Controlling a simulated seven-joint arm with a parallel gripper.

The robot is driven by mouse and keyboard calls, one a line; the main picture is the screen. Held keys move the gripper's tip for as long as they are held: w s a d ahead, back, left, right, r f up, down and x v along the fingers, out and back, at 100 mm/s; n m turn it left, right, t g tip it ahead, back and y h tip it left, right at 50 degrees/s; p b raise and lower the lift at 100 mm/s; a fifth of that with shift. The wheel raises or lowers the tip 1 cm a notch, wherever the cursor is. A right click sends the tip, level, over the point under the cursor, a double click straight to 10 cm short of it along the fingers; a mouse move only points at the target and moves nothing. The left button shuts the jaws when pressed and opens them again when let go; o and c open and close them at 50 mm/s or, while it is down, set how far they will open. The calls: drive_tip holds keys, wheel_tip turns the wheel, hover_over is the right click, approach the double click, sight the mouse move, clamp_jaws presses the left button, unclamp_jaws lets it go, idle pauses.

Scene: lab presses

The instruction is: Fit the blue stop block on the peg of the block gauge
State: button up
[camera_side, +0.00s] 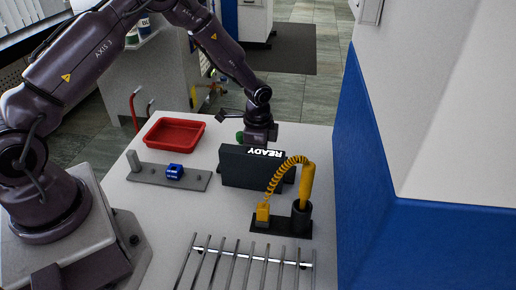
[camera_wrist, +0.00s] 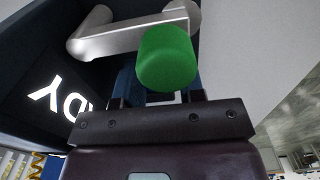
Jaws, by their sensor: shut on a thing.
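The blue stop block (camera_side: 175,171) sits on the grey block gauge (camera_side: 152,174) in the side view, between a tall grey post at the left end and a small stub at the right. Whether a peg passes through the block cannot be told. My gripper (camera_side: 260,143) is behind the dark box, well to the right of the block. In the wrist view, a green knob (camera_wrist: 167,58) on a silver lever (camera_wrist: 113,38) is in front of my gripper (camera_wrist: 157,97). The gripper appears shut on the knob; the knob partly hides the fingertips.
The dark box (camera_side: 232,169) with a READY display stands right of the gauge. A red tray (camera_side: 174,146) lies behind the gauge. A yellow tool with a coiled cord (camera_side: 307,184) stands in a dark holder at front right. A metal rack (camera_side: 250,255) lies in front.

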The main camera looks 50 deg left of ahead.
drive_tip(key=shift+f, duration=0.65)
drive_tip(key=o, duration=1)
wheel_tip(320, 180, up, 13)
drive_tip(key=shift+f, duration=0.1)
